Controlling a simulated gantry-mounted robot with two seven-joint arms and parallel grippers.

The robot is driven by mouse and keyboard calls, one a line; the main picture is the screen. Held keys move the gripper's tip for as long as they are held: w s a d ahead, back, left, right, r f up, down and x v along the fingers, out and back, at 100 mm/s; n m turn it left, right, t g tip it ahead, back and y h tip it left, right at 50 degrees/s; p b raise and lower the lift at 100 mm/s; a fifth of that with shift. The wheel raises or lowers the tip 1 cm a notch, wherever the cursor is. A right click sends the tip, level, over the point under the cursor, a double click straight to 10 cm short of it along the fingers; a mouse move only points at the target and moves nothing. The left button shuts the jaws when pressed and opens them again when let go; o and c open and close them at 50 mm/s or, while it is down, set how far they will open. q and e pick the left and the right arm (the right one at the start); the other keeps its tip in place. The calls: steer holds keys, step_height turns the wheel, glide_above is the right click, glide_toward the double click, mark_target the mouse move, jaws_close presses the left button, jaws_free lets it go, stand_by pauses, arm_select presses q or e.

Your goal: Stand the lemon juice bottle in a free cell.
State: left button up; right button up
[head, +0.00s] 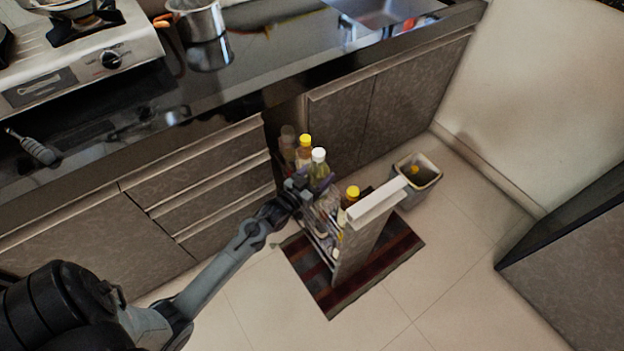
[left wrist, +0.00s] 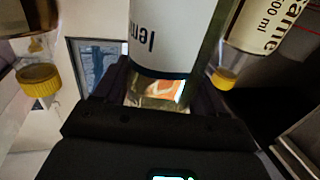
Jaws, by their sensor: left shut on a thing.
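The lemon juice bottle (head: 319,170) has a white cap and a pale yellow-green body. It appears upright, over or in the pull-out rack (head: 362,240) in the head view. My left gripper (head: 304,188) is shut on it. In the left wrist view the bottle (left wrist: 168,35), with a white label starting "lem", sits between the dark fingers. Its base and the rack cells below are mostly hidden, so I cannot tell if it touches the rack floor. My right gripper is not in view.
Yellow-capped bottles stand behind (head: 304,150) and in front (head: 351,197) of the held one in the rack. Another bottle (head: 288,142) is at the back. A bin (head: 418,178) stands to the right. A striped mat (head: 400,243) lies under the rack.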

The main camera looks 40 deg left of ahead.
arm_select(q)
steer(key=shift+w+d+b, duration=0.15)
steer(key=shift+w+b, duration=0.4)
steer(key=shift+w, duration=0.25)
steer(key=shift+w+d+b, duration=0.15)
steer(key=shift+w+b, duration=0.35)
steer(key=shift+w, duration=0.3)
steer(key=shift+w+f+b, duration=0.15)
steer(key=shift+f+b, duration=1.3)
steer(key=shift+f, duration=1.05)
